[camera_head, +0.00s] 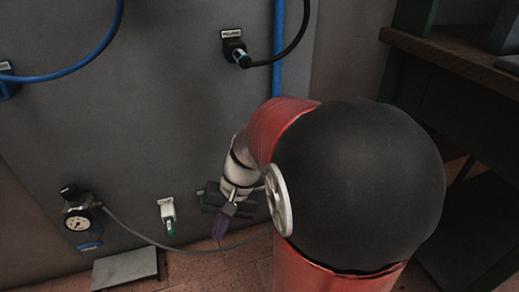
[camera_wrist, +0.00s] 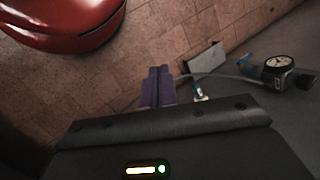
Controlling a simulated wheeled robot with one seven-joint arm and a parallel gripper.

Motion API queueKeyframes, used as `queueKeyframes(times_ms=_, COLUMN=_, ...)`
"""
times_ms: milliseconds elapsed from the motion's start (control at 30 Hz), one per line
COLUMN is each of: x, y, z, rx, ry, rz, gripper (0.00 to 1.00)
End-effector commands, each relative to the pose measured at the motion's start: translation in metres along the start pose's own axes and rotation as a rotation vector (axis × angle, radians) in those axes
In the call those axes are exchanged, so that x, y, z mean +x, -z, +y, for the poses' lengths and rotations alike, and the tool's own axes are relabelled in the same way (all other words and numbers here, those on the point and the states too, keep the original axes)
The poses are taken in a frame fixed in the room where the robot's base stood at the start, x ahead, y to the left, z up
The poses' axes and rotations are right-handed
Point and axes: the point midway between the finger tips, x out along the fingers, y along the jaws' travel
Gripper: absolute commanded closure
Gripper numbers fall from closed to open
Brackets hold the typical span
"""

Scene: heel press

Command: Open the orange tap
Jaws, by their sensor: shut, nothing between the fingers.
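I see no orange tap in either view; my arm covers part of the panel in the head view. My gripper (camera_head: 220,228) has purple fingers, which are pressed together with nothing between them. It points down in front of the lower part of the grey panel (camera_head: 165,120). A small white fitting with a teal end (camera_head: 168,217) is on the panel to the left of my gripper. In the wrist view the purple fingers (camera_wrist: 158,87) are side by side, and the teal-ended fitting (camera_wrist: 200,93) is just right of them, apart from them.
A pressure gauge (camera_head: 78,221) with a black knob sits at the panel's lower left, and a thin grey hose runs right from it. A grey plate (camera_head: 125,268) lies low by the panel. A black hose connector (camera_head: 236,52) is higher up. A wooden-topped bench (camera_head: 455,60) stands right.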

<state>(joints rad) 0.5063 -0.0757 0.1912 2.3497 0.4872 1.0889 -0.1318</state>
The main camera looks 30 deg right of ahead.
Motion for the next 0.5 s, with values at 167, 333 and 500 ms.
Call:
queueKeyframes(times_ms=167, x=0.029, y=0.031, z=0.013, rx=0.178, ry=0.199, rz=-0.143, gripper=1.0)
queueKeyframes(times_ms=333, x=0.046, y=0.063, z=0.024, rx=0.335, ry=0.425, rz=-0.244, gripper=1.0)
queueKeyframes(times_ms=500, x=0.057, y=0.098, z=0.041, rx=0.484, ry=0.686, rz=-0.315, gripper=1.0)
